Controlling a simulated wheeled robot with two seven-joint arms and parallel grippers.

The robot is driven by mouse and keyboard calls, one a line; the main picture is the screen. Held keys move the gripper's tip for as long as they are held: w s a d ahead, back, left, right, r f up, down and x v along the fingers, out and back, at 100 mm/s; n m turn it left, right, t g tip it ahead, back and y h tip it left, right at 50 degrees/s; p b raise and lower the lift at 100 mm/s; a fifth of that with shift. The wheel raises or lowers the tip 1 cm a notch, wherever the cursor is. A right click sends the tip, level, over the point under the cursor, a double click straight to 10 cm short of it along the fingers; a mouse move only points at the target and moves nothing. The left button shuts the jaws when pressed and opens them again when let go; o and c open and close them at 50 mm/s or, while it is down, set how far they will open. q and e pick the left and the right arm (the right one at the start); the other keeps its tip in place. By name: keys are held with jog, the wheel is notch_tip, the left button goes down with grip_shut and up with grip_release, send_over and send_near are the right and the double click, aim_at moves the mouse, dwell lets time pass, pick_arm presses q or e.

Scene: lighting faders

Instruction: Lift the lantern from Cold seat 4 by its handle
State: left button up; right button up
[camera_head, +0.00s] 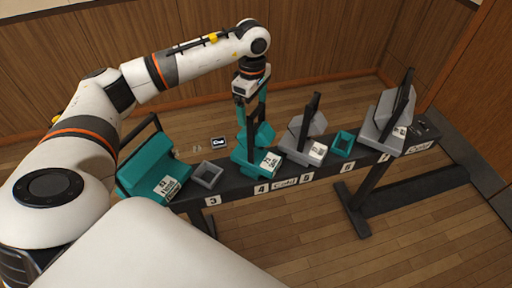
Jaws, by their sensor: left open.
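The teal lantern (242,159) stands at seat 4 on the dark bar, with a white printed label on its front. My left gripper (252,108) comes down from above with its jaws open, at the upright handle part over the lantern. Arm and handle overlap there, so I cannot tell whether the fingers touch the handle. The seat's number plate 4 (262,189) and a "Cold" plate (285,183) show on the bar's front edge. My right gripper is not in view.
A larger teal lantern (150,168) stands to the left, beside a small grey open frame (207,174). To the right are a grey lantern (302,145), a teal open frame (342,143) and a large grey lantern (383,122). Wooden floor lies in front.

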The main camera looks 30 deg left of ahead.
aim_at(256, 126)
pick_arm(q)
jog(key=shift+f, duration=0.7)
jog(key=shift+d+f+p, duration=0.15)
jog(key=shift+f+p, duration=0.15)
jog(key=shift+p, duration=0.15)
jog(key=f, duration=0.1)
jog(key=f+p, duration=0.1)
jog(key=f, duration=0.1)
jog(key=shift+w+d+f+p, duration=0.25)
jog(key=shift+d+f+p, duration=0.05)
jog(key=shift+p, duration=0.1)
jog(key=shift+f, duration=0.55)
grip_shut()
jog(key=shift+w+r, duration=0.1)
